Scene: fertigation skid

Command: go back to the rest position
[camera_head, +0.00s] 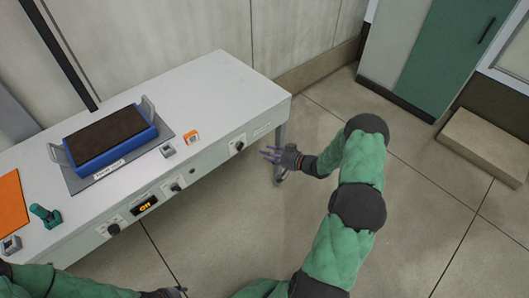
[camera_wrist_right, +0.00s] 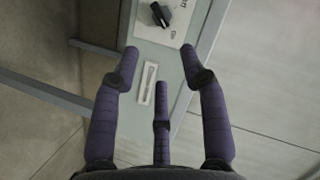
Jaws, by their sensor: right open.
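My right gripper (camera_head: 272,155) is in front of the right end of the white bench (camera_head: 225,88), beside its front panel and above the floor. In the right wrist view my right gripper (camera_wrist_right: 160,75) has its fingers spread, with nothing between them. Behind the fingers there are a black knob (camera_wrist_right: 160,14) and a narrow label (camera_wrist_right: 149,80) on the bench panel. My left arm enters at the lower left of the head view. The end of my left gripper (camera_head: 170,292) is cut by the bottom edge, and its fingers cannot be read.
On the bench are a blue tray with dark filling (camera_head: 110,140) on a grey mat, an orange sheet (camera_head: 10,203), a green fitting (camera_head: 45,216) and small blocks. The front panel has knobs and a display reading "Off" (camera_head: 146,204). A green cabinet (camera_head: 440,50) stands at the back right. Floor between is clear.

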